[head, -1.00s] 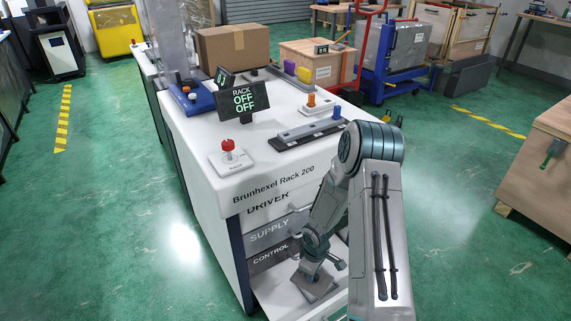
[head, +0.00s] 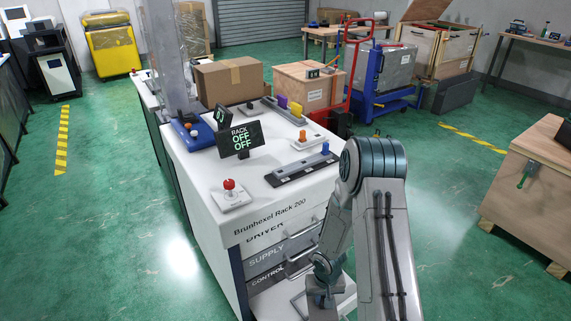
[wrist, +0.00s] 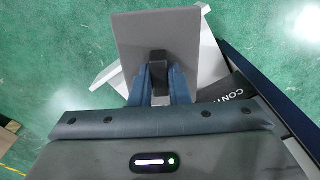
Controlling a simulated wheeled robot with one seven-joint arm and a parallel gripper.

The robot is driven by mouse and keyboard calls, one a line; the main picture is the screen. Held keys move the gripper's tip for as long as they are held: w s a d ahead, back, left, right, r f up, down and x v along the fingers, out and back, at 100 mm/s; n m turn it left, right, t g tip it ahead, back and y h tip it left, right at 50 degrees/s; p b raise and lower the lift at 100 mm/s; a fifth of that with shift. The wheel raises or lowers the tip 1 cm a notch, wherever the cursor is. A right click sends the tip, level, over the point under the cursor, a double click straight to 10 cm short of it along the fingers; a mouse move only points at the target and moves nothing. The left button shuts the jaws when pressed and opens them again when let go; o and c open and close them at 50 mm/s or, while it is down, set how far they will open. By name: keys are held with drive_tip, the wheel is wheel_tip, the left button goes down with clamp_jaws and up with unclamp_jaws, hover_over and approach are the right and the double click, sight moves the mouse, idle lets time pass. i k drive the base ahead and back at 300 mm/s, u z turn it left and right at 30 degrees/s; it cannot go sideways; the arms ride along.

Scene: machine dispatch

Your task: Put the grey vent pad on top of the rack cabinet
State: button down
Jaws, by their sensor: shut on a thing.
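The grey vent pad (wrist: 157,38) is a flat square plate with a dark grip block (wrist: 158,66) on it. In the wrist view my gripper (wrist: 158,78) is shut on that block. In the head view my gripper (head: 323,282) is low in front of the cabinet's lower drawers, and my arm hides most of the pad. The rack cabinet (head: 212,171) is white, labelled "Brunhexel Rack 200", with drawer fronts marked DRIVER, SUPPLY (head: 266,262) and CONTROL. Its top carries a display sign (head: 240,138) reading "RACK OFF OFF" and a red button (head: 229,186).
Bare white top shows near the front left. A wooden crate (head: 530,180) stands at right.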

sight(262, 123)
drive_tip(key=z, duration=1.6)
drive_tip(key=i, duration=3.75)
drive_tip(key=u, duration=2.1)
drive_tip(key=i, duration=1.95)
drive_tip(key=z, duration=0.05)
